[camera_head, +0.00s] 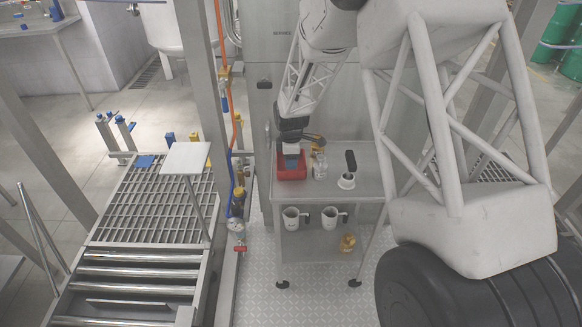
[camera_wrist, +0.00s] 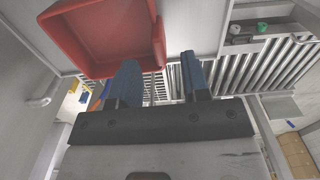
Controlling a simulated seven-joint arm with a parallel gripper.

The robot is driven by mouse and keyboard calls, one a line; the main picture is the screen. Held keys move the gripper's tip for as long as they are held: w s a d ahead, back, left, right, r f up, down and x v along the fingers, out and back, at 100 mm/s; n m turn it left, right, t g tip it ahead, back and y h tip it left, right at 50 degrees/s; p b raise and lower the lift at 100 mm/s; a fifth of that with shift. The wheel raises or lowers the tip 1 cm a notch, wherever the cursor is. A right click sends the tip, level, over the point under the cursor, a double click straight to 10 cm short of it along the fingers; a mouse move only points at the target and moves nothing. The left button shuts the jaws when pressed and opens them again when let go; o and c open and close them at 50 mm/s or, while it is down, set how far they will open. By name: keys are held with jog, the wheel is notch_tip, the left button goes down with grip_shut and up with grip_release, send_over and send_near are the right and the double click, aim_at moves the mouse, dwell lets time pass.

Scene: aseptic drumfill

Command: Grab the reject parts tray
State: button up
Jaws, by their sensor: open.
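The red parts tray (camera_head: 291,172) sits on the top shelf of a small metal cart. In the wrist view the open-topped red tray (camera_wrist: 105,38) fills the upper left and looks empty in the part I see. My gripper (camera_head: 291,158) is at the tray in the head view, partly hiding its inside. In the wrist view my gripper (camera_wrist: 161,72) has two blue fingers spread apart with nothing held. The tray's right-hand corner shows between the fingers in the picture, and the left finger overlaps its near wall. I cannot tell whether either finger touches it.
A clear bottle (camera_head: 320,165) and a black-handled item in a white cup (camera_head: 348,171) stand right of the tray on the cart (camera_head: 318,195). Two white mugs (camera_head: 291,218) and a brass fitting (camera_head: 347,242) are on the lower shelf. A post with piping (camera_head: 237,185) stands close left.

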aim_at(292, 177)
jog(key=shift+d+f, duration=0.15)
jog(key=shift+f, duration=2.45)
jog(key=shift+c, duration=0.3)
grip_shut()
